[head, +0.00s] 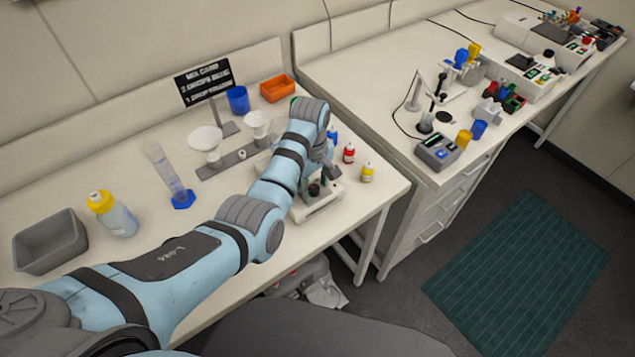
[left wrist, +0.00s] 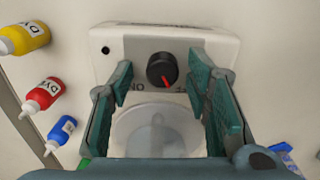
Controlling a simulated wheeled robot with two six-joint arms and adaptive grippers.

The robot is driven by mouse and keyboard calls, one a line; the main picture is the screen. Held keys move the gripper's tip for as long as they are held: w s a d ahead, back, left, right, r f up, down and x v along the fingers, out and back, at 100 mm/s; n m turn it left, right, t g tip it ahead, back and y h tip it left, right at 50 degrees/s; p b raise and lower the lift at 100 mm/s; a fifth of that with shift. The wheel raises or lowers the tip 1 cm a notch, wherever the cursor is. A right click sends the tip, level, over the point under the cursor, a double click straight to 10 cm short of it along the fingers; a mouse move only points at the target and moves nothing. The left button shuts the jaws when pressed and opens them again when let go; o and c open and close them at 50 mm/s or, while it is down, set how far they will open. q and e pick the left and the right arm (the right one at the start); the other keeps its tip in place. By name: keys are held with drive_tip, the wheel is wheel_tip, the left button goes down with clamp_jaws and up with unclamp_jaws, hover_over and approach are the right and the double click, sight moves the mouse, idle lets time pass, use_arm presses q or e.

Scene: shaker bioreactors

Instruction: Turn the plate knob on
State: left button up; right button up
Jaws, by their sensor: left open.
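The plate (head: 318,208) is a small white device near the front right of the left bench, partly hidden by my arm in the head view. In the left wrist view, its white body (left wrist: 215,50) carries a black round knob (left wrist: 162,68) with a red pointer. The pointer points down and right in that view. An "ON" label shows at the knob's lower left; a label at lower right is mostly hidden by a finger. My left gripper (left wrist: 162,85) is open, its green-grey fingers on either side of the knob, with gaps visible. My right gripper is not in view.
A clear round vessel (left wrist: 155,132) is on the plate beside the knob. A balance-like stand (head: 222,160), cylinder (head: 165,175) and grey bin (head: 50,242) lie left. The bench's front edge is near.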

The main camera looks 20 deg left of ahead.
use_arm(q)
drive_tip(key=shift+s+d+r, duration=0.1)
drive_tip(key=shift+s+r, duration=0.05)
drive_tip(key=shift+s, duration=0.05)
drive_tip(key=shift+s+r, duration=0.1)
drive_tip(key=c, duration=0.7)
drive_tip(key=shift+c, duration=1.4)
clamp_jaws()
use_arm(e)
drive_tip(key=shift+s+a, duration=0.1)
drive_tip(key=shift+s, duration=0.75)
use_arm(q)
drive_tip(key=m, duration=0.3)
drive_tip(key=o, duration=1)
unclamp_jaws()
drive_tip(key=shift+w, duration=0.2)
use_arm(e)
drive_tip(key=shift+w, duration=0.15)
